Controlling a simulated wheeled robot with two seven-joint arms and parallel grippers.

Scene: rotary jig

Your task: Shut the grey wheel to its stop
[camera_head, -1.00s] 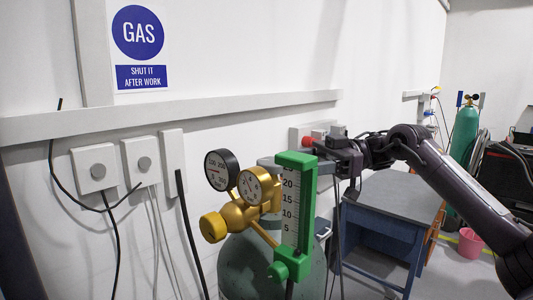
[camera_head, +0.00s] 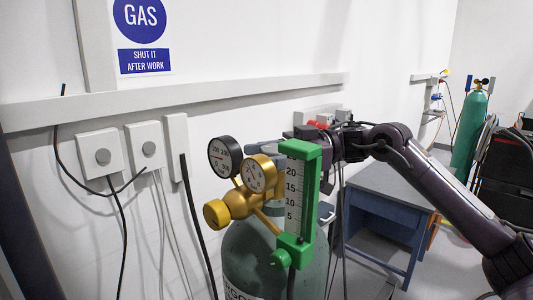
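I cannot make out the grey wheel; the top of the green-grey gas cylinder (camera_head: 255,262) is largely hidden behind the regulator and flowmeter. The brass regulator (camera_head: 238,204) carries two round gauges, a dark-rimmed one (camera_head: 225,157) and a brass-rimmed one (camera_head: 258,174), and a yellow knob (camera_head: 216,213). A green-framed flowmeter (camera_head: 311,185) with a white scale stands upright at its right. My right gripper (camera_head: 322,143) reaches in from the right, just behind the flowmeter's top. Its fingertips are hidden there, so its opening and any contact do not show. My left gripper is out of view.
White wall boxes (camera_head: 101,155) with hanging cables and a rail (camera_head: 150,110) line the wall at left. A red-knobbed wall fitting (camera_head: 318,124) is behind my gripper. A blue bench (camera_head: 385,213) stands right of the cylinder. Another green cylinder (camera_head: 467,135) stands far right.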

